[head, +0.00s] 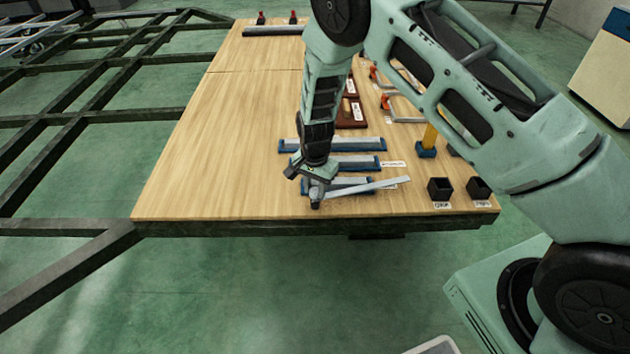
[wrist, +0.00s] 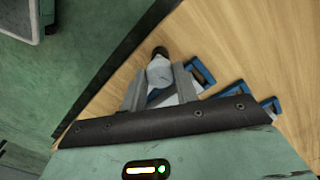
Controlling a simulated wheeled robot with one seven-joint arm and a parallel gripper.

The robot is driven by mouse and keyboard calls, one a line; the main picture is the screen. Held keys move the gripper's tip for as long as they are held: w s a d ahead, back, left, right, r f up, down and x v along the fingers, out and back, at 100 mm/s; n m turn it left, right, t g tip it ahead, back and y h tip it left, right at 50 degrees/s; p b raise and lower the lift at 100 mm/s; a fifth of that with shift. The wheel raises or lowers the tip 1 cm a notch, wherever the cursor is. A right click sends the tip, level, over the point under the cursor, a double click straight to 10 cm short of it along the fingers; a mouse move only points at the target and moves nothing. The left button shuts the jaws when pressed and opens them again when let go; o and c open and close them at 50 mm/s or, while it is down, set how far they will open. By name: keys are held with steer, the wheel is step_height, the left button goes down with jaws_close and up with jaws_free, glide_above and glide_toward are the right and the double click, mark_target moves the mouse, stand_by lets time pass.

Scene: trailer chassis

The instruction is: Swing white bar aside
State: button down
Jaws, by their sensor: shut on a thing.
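The white bar (head: 368,187) lies at a slant near the front edge of the wooden table top, over the nearest of several blue-ended grey bars. My gripper (head: 317,192) points down at the left end of the white bar and is shut on it. In the wrist view the gripper fingers (wrist: 160,92) close around a pale piece with a dark end, which appears to be the white bar (wrist: 159,72). Most of the bar's length is hidden in that view.
Blue-ended bars (head: 332,145) lie just behind. Two small black open boxes (head: 440,189) stand to the right near the front edge. The table's left part (head: 215,150) is clear. A dark steel frame (head: 95,95) lies left.

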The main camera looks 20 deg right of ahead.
steer(key=shift+r+m+p, duration=0.1)
steer(key=shift+m+p, duration=0.65)
steer(key=shift+m, duration=0.55)
steer(key=c, duration=1.1)
jaws_free()
steer(key=shift+o, duration=0.2)
step_height(320, 180, up, 17)
steer(key=p, duration=0.3)
steer(key=shift+r, duration=0.15)
